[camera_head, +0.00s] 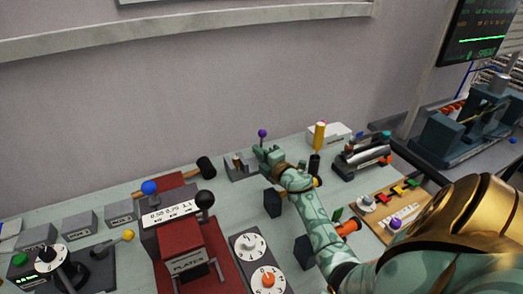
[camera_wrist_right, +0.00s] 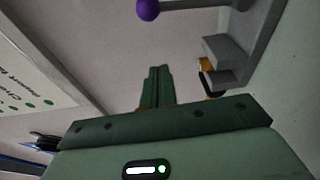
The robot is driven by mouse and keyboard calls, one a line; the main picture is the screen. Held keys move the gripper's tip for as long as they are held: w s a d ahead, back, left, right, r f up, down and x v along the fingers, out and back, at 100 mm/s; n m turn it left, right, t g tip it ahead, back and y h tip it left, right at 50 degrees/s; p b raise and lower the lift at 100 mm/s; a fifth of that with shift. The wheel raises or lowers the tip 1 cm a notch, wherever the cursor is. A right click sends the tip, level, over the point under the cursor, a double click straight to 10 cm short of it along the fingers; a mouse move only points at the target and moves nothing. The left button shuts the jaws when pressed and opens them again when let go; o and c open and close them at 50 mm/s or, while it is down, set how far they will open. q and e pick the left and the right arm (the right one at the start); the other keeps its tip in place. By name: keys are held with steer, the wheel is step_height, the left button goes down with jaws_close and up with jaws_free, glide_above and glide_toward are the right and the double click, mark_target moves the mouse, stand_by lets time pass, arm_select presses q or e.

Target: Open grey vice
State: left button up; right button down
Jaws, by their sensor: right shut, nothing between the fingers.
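The grey vice (camera_head: 239,166) stands on the bench near the wall, left of my right gripper. A purple ball handle (camera_head: 262,133) rises just above the fingertips of my right gripper (camera_head: 262,153) in the head view. In the right wrist view the vice (camera_wrist_right: 232,48) shows at the upper right, with its stepped jaws. The purple ball (camera_wrist_right: 148,9) is at the top edge, on a grey rod leading to the vice. My right gripper (camera_wrist_right: 157,88) is shut and empty, with a visible gap to the ball and vice. The lower handle is hidden in the head view. My left gripper is not in view.
A black-headed mallet (camera_head: 205,167) lies left of the vice. A yellow-topped bottle (camera_head: 319,135) and a white box (camera_head: 337,132) stand to the right. A red press (camera_head: 181,250) and a dial panel (camera_head: 250,245) stand in front. The wall is close behind.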

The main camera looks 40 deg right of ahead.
mark_target(261, 146)
steer(key=w+d+b, duration=0.1)
steer(key=w+b, duration=0.3)
steer(key=w, duration=0.4)
steer(key=s+d, duration=0.2)
steer(key=d, duration=0.1)
steer(key=shift+s+d, duration=0.25)
